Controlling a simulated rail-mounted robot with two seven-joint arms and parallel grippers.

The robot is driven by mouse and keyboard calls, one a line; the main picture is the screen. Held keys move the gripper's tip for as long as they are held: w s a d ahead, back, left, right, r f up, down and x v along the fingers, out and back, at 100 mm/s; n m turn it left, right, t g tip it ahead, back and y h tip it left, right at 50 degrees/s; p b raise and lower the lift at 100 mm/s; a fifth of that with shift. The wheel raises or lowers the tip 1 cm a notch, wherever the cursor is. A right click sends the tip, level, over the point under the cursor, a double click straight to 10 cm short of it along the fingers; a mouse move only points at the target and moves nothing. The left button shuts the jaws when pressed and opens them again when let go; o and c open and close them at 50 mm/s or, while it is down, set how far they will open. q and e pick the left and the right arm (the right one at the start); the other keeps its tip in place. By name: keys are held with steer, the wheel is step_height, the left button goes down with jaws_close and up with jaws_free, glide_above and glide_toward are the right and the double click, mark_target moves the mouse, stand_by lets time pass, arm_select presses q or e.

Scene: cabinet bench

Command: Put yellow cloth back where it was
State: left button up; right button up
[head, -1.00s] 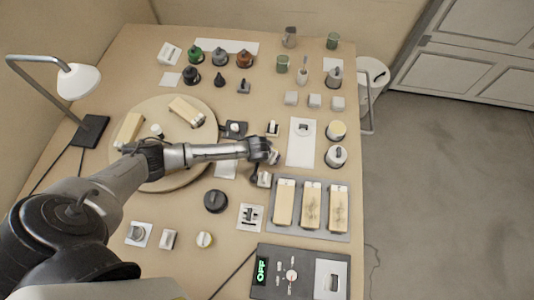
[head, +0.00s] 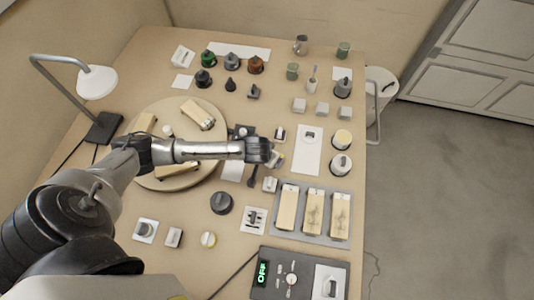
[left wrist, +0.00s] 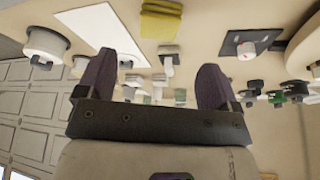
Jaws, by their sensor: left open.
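The yellow cloth (left wrist: 162,20) shows at the top of the left wrist view as a small folded stack lying on the bench. It lies beyond the two dark fingertips and between their lines, apart from them. In the head view the spot by the fingertips is crowded and partly hidden by the gripper, so I cannot make the cloth out clearly. My left gripper (head: 266,153) reaches in from the left over the middle of the bench. In the left wrist view its fingers (left wrist: 153,80) are wide apart with nothing between them. My right gripper is not in view.
A round wooden board (head: 205,172) with blocks is under my left arm. A white panel (head: 308,150) and round knobs (head: 341,164) stand right of the gripper. A grey tray (head: 327,232) with pale blocks is nearer. Bottles (head: 231,62) stand at the back; a lamp (head: 97,82) at left.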

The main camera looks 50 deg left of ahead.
arm_select(q)
steer(key=s+d+r+m+h, duration=0.2)
steer(key=s+d+r+m, duration=0.1)
steer(key=s+d, duration=0.85)
steer(key=s+a+r, duration=0.1)
steer(key=s+r, duration=0.1)
steer(key=s, duration=0.3)
steer(key=s+a+r+m, duration=0.1)
steer(key=s+a+r, duration=0.1)
steer(key=s, duration=0.4)
steer(key=shift+s+a+g+y, duration=0.15)
steer(key=shift+s+g+y, duration=0.15)
steer(key=shift+g+y, duration=0.1)
